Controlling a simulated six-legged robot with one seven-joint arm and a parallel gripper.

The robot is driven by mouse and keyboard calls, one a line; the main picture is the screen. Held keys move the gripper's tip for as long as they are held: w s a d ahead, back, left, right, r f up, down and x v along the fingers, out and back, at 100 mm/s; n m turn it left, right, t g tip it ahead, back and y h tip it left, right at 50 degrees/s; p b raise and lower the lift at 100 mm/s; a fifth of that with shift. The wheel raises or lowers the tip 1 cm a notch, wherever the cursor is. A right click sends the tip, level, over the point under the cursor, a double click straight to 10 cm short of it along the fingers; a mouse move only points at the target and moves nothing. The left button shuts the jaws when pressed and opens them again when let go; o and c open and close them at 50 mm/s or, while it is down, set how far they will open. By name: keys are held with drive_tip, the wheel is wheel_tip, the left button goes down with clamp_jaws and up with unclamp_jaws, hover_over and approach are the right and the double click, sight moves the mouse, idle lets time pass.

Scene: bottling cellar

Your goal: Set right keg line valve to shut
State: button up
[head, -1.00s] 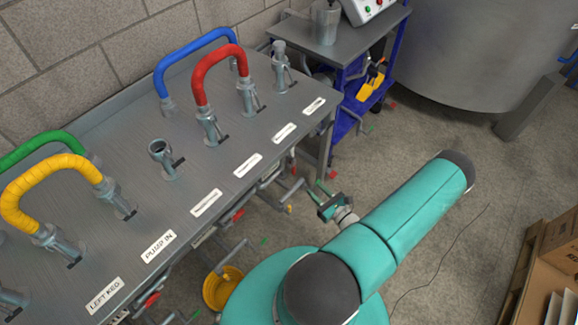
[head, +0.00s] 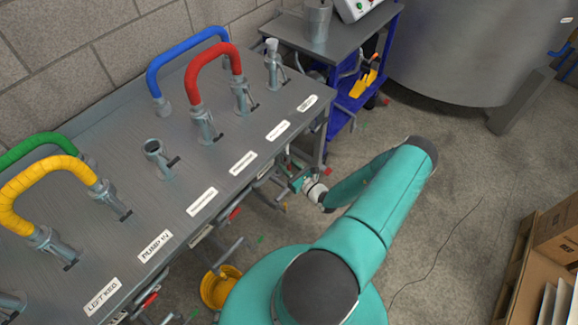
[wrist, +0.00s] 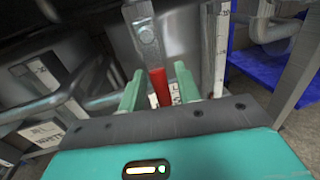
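A valve lever with a red grip (wrist: 159,88) shows in the wrist view, hanging from a grey metal arm (wrist: 146,35). My gripper (wrist: 159,74) is open, with one green finger on each side of the red grip in the picture. Gaps show on both sides, so the fingers are not closed on it. I cannot tell how deep the grip sits between them. In the head view my gripper (head: 296,178) is at the table's front edge, below the top, and the lever there is mostly hidden. The label of this valve is not readable.
The steel table (head: 110,190) carries red (head: 212,60), blue (head: 180,62), yellow (head: 45,180) and green (head: 35,148) hose loops. Other levers hang along its front. A yellow bucket (head: 218,288) and a blue cart (head: 345,85) stand nearby.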

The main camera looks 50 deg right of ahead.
clamp_jaws()
drive_tip(key=shift+a, duration=0.1)
drive_tip(key=a+r+m+g+y, duration=0.2)
drive_tip(key=a+r+m, duration=0.3)
drive_tip(key=m, duration=1)
drive_tip(key=shift+s+m+y, duration=0.2)
drive_tip(key=shift+m+y, duration=0.2)
drive_tip(key=shift+y, duration=0.2)
drive_tip(key=shift+r, duration=0.15)
idle(0.4)
